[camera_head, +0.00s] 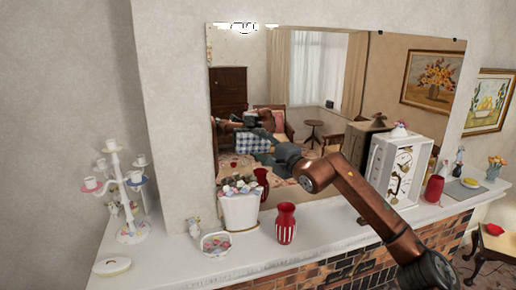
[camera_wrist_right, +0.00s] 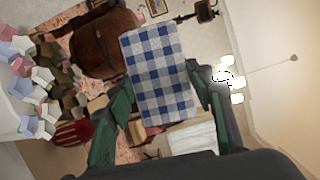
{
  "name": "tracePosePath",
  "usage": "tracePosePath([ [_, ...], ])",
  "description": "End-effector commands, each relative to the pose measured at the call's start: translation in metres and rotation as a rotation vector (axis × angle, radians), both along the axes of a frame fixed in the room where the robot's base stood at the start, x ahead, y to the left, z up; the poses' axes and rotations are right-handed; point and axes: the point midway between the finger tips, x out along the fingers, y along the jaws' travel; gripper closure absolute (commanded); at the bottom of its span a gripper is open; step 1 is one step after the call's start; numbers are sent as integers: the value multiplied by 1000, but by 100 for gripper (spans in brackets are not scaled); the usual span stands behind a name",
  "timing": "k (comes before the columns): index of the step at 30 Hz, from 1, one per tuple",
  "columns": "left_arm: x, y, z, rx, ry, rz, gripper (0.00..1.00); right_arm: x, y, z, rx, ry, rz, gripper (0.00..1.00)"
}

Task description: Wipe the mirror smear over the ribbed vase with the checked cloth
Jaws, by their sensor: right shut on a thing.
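My right gripper (camera_head: 266,150) is raised in front of the mirror (camera_head: 345,75) and shut on the blue-and-white checked cloth (camera_head: 250,142). In the right wrist view the cloth (camera_wrist_right: 160,75) spreads flat between the green fingers (camera_wrist_right: 165,128). I cannot tell whether the cloth touches the glass. A red vase (camera_head: 286,223), which looks ribbed, stands on the mantel below and slightly right of the gripper. A striped red vase (camera_wrist_right: 72,132) shows at lower left in the wrist view. No smear can be made out. My left gripper is not in view.
A white cabinet (camera_head: 399,168) and another red vase (camera_head: 433,189) stand to the right, beyond my right arm.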

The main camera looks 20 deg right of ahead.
Motion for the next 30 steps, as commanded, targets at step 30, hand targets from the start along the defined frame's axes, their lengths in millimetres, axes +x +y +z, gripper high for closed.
tracePosePath([
  [30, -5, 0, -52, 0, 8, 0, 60, -53, -2, -1, -1, -1, 0, 71],
])
